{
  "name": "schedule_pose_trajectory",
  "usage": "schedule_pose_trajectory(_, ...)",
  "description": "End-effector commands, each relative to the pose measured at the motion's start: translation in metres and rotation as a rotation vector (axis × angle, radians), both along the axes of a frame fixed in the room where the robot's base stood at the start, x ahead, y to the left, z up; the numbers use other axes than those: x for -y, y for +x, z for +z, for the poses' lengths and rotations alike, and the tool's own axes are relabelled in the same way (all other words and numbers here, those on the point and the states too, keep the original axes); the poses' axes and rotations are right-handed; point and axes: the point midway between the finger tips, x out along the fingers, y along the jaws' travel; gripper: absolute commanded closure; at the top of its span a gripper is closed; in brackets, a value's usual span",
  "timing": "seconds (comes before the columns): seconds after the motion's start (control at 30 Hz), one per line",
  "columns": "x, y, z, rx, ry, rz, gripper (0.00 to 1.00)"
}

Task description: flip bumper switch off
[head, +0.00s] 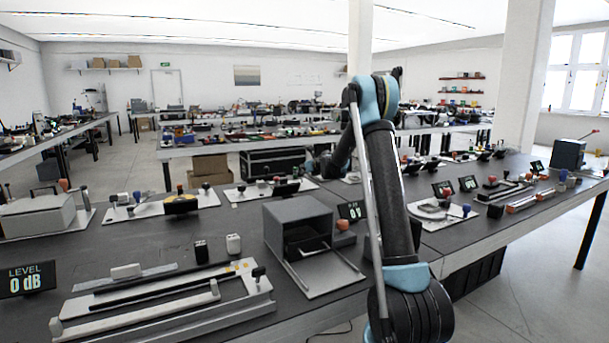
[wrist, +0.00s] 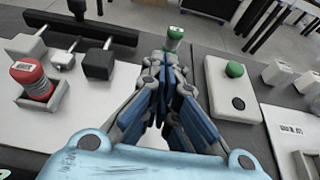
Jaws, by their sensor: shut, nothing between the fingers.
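My gripper (wrist: 165,62) is shut and empty in the wrist view, its blue-and-grey fingers together above the bench. I cannot tell for sure which thing is the bumper switch. A green round knob (wrist: 235,69) stands on a grey box with a dark button on its face, right of my fingers. Another green-topped knob (wrist: 174,33) is just beyond the fingertips; whether they touch it is unclear.
Dark blocks on rods (wrist: 100,64) and a dark bar (wrist: 75,26) lie left in the wrist view. White blocks (wrist: 277,72) stand right. In the head view an open grey box (head: 298,212) and a slider rail (head: 150,318) stand on the near bench, with some bare dark surface between.

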Motion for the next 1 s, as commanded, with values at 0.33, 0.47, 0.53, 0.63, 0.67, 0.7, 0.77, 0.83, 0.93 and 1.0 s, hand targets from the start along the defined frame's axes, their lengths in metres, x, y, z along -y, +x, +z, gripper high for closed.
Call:
schedule_pose_trajectory(0.33,0.0,0.0,0.007,0.0,0.0,0.0,1.0)
schedule_pose_trajectory(0.47,0.0,0.0,0.007,0.0,0.0,0.0,1.0)
schedule_pose_trajectory(0.53,0.0,0.0,0.009,0.0,0.0,0.0,1.0)
schedule_pose_trajectory(0.63,0.002,-0.002,0.015,0.0,0.001,-0.001,1.0)
schedule_pose_trajectory(0.67,0.003,-0.003,0.018,0.0,0.001,-0.001,1.0)
schedule_pose_trajectory(0.7,0.004,-0.004,0.023,0.0,0.001,-0.001,1.0)
schedule_pose_trajectory(0.77,0.006,-0.005,0.032,-0.001,0.001,-0.002,1.0)
schedule_pose_trajectory(0.83,0.009,-0.008,0.043,-0.001,0.001,-0.003,1.0)
schedule_pose_trajectory(0.93,0.012,-0.012,0.06,-0.001,0.0,-0.002,1.0)
schedule_pose_trajectory(1.0,0.014,-0.014,0.071,-0.001,0.0,-0.002,1.0)
